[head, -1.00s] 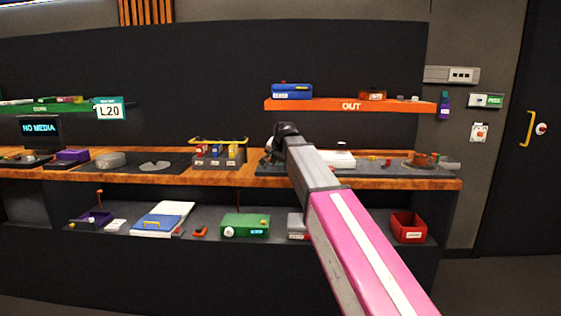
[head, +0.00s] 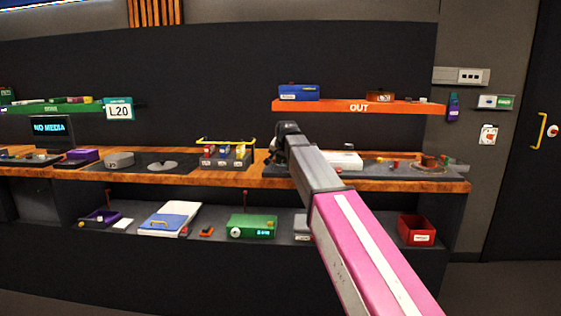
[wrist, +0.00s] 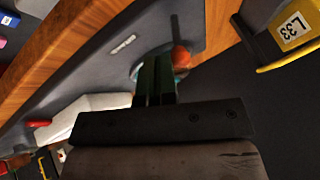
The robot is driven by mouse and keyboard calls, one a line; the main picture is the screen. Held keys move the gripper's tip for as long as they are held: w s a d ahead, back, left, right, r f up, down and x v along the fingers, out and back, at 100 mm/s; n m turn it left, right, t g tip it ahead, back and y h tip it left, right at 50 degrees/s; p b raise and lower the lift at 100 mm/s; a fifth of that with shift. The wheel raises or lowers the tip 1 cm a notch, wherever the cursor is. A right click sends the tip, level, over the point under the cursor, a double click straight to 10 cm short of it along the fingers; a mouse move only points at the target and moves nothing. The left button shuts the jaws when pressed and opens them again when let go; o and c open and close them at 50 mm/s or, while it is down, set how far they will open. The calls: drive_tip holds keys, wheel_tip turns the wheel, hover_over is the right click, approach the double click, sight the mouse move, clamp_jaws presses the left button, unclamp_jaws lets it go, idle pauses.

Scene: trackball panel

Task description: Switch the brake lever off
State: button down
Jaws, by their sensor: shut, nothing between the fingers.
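No label in view names the brake lever, and I cannot tell for sure which part it is. In the wrist view an orange-red rounded knob (wrist: 181,57) shows just beyond my gripper's fingertips, beside a partly hidden teal curved part (wrist: 138,68). My gripper (wrist: 156,62) is shut and empty, its dark green fingers side by side. The fingertips overlap the knob's edge in the picture; I cannot tell whether they touch it. In the head view my gripper (head: 274,155) is over the wooden counter, left of a white box (head: 343,160), and hides what lies behind it.
The orange OUT shelf (head: 335,106) hangs above the counter (head: 130,172). A lower shelf holds a green box (head: 251,226) and a red bin (head: 416,230).

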drive_tip(key=shift+a+r, duration=0.1)
drive_tip(key=shift+a, duration=0.1)
drive_tip(key=a+h, duration=0.1)
drive_tip(key=n+h, duration=0.1)
drive_tip(key=h, duration=0.1)
drive_tip(key=shift+w+a+r, duration=0.1)
drive_tip(key=shift+a+r, duration=0.25)
drive_tip(key=shift+a, duration=0.05)
drive_tip(key=shift+a+r+n+h, duration=0.15)
drive_tip(key=shift+a+n+h, duration=0.3)
drive_tip(key=shift+h, duration=0.45)
drive_tip(key=shift+r, duration=0.1)
drive_tip(key=shift+r, duration=0.7)
